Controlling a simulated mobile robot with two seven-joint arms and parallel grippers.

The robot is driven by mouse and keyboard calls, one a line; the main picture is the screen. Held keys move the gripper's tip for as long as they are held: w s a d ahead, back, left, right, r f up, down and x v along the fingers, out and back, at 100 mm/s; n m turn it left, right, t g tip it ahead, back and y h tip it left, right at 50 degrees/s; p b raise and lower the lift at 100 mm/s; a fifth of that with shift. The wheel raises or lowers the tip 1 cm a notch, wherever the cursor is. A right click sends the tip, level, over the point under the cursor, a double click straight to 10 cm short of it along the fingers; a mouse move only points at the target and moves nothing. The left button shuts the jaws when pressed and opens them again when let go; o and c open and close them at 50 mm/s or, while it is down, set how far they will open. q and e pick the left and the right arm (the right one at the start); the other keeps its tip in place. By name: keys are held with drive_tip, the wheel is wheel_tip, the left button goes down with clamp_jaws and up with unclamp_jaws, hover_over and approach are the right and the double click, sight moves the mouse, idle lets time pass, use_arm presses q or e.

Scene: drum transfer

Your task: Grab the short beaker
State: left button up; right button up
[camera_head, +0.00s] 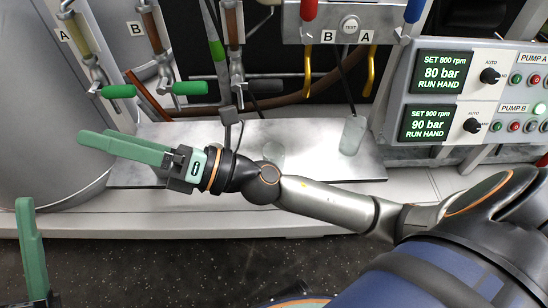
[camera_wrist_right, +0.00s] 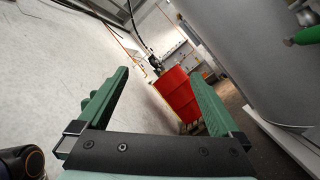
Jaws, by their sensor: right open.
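A small clear glass vessel (camera_head: 273,151), which looks like the short beaker, stands on the metal shelf (camera_head: 335,172) just behind my right wrist. A taller clear beaker (camera_head: 353,135) stands further right on the shelf. My right gripper (camera_head: 95,138) is open, left of both vessels and pointing left, away from them. In the right wrist view, the open gripper (camera_wrist_right: 160,78) has nothing between its fingers, and no beaker shows. One finger of my left gripper (camera_head: 31,245) shows at the lower left edge; the rest is cut off.
Sampling valves with green handles (camera_head: 190,88) hang above my right gripper. A large grey tank (camera_head: 60,160) is at the left. A pump panel (camera_head: 465,100) stands at the right. Hooks and a hose are behind the shelf. A red drum (camera_wrist_right: 178,95) shows in the right wrist view.

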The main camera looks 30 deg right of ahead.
drive_tip(key=s+a+f+n+g, duration=0.55)
drive_tip(key=n+g, duration=0.45)
drive_tip(key=n, duration=0.3)
drive_tip(key=n+g+h, duration=0.1)
drive_tip(key=n+h, duration=1)
drive_tip(key=h, duration=1.1)
approach(273, 154)
drive_tip(key=f, duration=0.1)
drive_tip(key=f+b, duration=0.1)
drive_tip(key=s+f+b, duration=0.1)
drive_tip(key=shift+d+f, duration=0.3)
drive_tip(key=shift+d, duration=0.05)
drive_tip(key=shift+b+x, duration=0.3)
drive_tip(key=shift+x, duration=0.45)
drive_tip(key=b+x, duration=0.2)
drive_tip(key=x, duration=0.2)
drive_tip(key=shift+w+d+f, duration=0.1)
drive_tip(key=shift+d+f, duration=0.05)
drive_tip(key=shift+f, duration=0.2)
drive_tip(key=shift+r, duration=0.1)
drive_tip(key=c, duration=1.3)
use_arm(q)
drive_tip(key=shift+n, duration=0.4)
drive_tip(key=f, duration=0.4)
drive_tip(key=shift+d+f, duration=0.2)
drive_tip(key=shift+f, duration=0.15)
drive_tip(key=shift+w+r, duration=0.1)
use_arm(e)
drive_tip(key=shift+r, duration=0.15)
